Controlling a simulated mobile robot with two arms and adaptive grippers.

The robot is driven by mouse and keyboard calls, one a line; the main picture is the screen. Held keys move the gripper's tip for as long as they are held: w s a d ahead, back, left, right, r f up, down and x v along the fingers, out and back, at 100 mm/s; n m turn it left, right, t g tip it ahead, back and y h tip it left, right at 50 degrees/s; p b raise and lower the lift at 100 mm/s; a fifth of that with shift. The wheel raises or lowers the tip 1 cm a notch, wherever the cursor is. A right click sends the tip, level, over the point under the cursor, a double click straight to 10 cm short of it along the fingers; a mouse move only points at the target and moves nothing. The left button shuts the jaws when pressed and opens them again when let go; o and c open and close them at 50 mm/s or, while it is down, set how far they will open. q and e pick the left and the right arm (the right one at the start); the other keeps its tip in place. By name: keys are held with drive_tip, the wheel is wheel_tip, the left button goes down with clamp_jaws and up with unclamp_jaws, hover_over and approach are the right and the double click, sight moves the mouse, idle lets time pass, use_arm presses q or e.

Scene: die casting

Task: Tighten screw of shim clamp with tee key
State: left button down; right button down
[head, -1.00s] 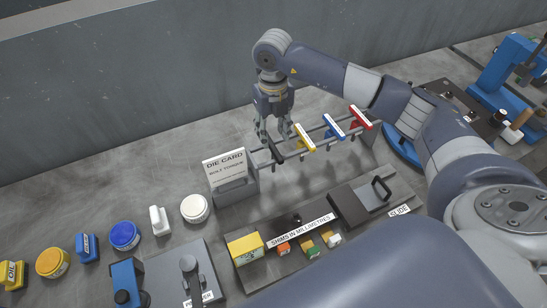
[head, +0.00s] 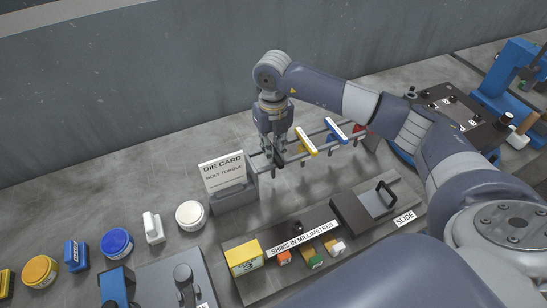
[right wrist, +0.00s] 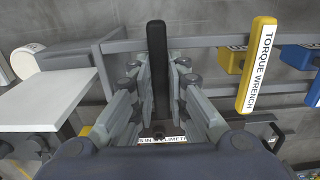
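My right gripper (head: 276,158) points down over the tool rack's left end in the head view. A black-handled tool, probably the tee key, hangs there, mostly hidden by the gripper. In the right wrist view its long black handle (right wrist: 157,65) lies between my right gripper's fingers (right wrist: 158,85). The fingers stand on both sides with narrow gaps, so they look open around it. The shim tray (head: 262,283), labelled "SHIMS IN MILLIMETRES", lies in front of the rack. I cannot make out the shim clamp or its screw for certain. My left gripper is not in view.
A yellow torque wrench (right wrist: 258,62) and a blue-handled tool (head: 336,130) hang to the right on the rack rails. The die card (head: 223,172) stands close left of my gripper. The slide block (head: 357,212) is at front right.

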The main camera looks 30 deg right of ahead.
drive_tip(key=shift+r, duration=0.15)
wheel_tip(320, 180, up, 12)
drive_tip(key=p, duration=0.7)
idle(0.5)
idle(0.4)
